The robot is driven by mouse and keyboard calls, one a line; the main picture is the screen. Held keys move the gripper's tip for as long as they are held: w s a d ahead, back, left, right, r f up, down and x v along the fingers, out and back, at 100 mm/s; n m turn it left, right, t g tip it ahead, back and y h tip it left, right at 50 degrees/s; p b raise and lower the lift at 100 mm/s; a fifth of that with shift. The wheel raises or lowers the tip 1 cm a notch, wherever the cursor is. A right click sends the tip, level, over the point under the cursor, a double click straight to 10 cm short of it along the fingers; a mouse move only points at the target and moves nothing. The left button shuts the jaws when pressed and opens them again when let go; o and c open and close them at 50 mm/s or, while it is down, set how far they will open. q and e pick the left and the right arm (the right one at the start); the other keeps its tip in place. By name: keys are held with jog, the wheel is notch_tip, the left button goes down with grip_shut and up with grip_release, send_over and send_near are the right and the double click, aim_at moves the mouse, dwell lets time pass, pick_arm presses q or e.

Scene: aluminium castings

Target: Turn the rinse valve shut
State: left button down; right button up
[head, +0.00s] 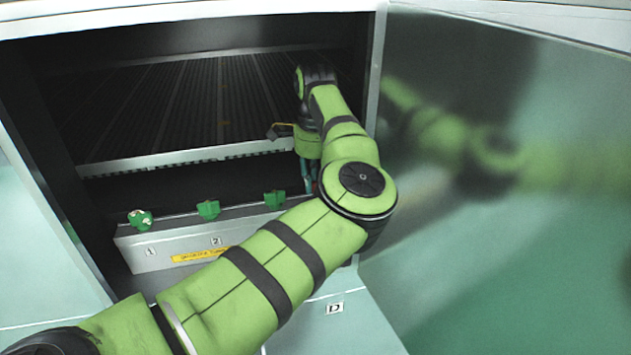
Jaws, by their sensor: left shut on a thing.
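My left gripper (308,184) points down inside the open cabinet, at the right end of a grey valve block (150,258). Three green valve handles stand in a row along the block's top to the left: one at the left end (140,219), one in the middle (208,209) and one nearer my gripper (274,199). How far the held handle is turned cannot be seen. My right gripper is out of view.
A slatted dark rack (190,105) with a pale front rail fills the cabinet above the block. The cabinet's open door (520,240) stands close to the right of my elbow and reflects my arm. A yellow label (200,255) is on the block's front.

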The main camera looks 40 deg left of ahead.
pick_arm(q)
jog(key=m, duration=0.3)
jog(key=shift+w+a+b, duration=0.1)
jog(key=shift+a+b, duration=0.05)
jog(key=shift+b, duration=0.2)
jog(key=m, duration=0.5)
jog(key=shift+w+a+b, duration=0.15)
jog(key=shift+w+b, duration=0.05)
jog(key=shift+b, duration=0.1)
jog(key=m, duration=0.4)
jog(key=shift+w, duration=0.25)
jog(key=shift+w+m+b, duration=0.15)
jog(key=shift+m+b, duration=0.2)
jog(key=shift+m, duration=1.75)
jog(key=c, duration=1.1)
grip_release()
jog(key=shift+c, duration=0.2)
jog(key=shift+r, duration=0.15)
